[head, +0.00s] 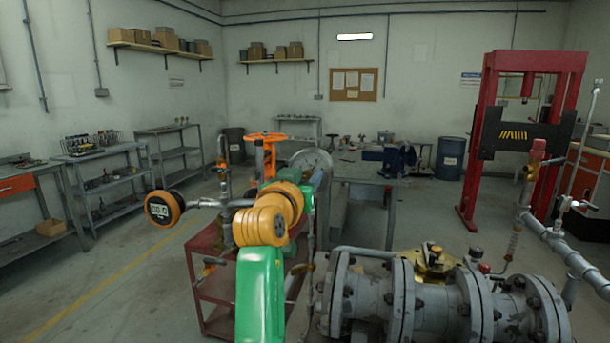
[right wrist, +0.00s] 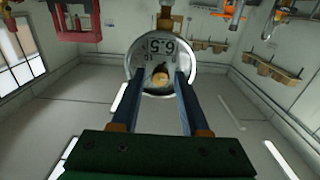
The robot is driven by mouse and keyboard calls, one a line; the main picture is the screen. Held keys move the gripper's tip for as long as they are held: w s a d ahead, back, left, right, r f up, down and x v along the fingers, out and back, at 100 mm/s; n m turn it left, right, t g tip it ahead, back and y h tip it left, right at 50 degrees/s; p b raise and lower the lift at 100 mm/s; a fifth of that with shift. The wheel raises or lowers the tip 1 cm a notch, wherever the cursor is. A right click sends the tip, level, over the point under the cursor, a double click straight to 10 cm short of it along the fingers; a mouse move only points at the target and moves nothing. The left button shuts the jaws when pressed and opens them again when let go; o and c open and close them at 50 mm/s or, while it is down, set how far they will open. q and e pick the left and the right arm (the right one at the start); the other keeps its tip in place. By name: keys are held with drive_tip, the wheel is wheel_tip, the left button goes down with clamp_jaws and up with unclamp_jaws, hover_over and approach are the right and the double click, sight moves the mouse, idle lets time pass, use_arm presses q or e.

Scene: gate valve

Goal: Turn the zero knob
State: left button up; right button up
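A round gauge (head: 311,160) with a pale face and metal rim stands behind my right arm in the head view. In the right wrist view its dial (right wrist: 149,47) shows printed numbers, upside down. A small brass and dark knob (right wrist: 159,75) shows at the middle of the dial, and I take it to be the zero knob. My right gripper (right wrist: 160,76) is open, with its two blue fingers apart on either side of the knob. I see gaps beside the knob, but cannot tell its depth between the tips. In the head view my right gripper (head: 319,174) is partly hidden. My left gripper is out of view.
Flanged grey piping (head: 430,300) fills the front right. A red cart (head: 215,290) stands below. A red press frame (head: 484,150) is at the right.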

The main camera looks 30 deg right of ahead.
clamp_jaws()
drive_tip(key=shift+r, duration=0.1)
drive_tip(key=n+p, duration=0.2)
drive_tip(key=shift+r+n, duration=0.1)
drive_tip(key=shift+n, duration=0.3)
drive_tip(key=n+p, duration=0.2)
drive_tip(key=n, duration=0.1)
drive_tip(key=shift+a+n+p, duration=0.1)
drive_tip(key=shift+n+p, duration=0.2)
drive_tip(key=n+p, duration=0.2)
drive_tip(key=n, duration=0.1)
drive_tip(key=shift+p, duration=0.3)
drive_tip(key=shift+n+p, duration=0.8)
drive_tip(key=shift+n, duration=0.4)
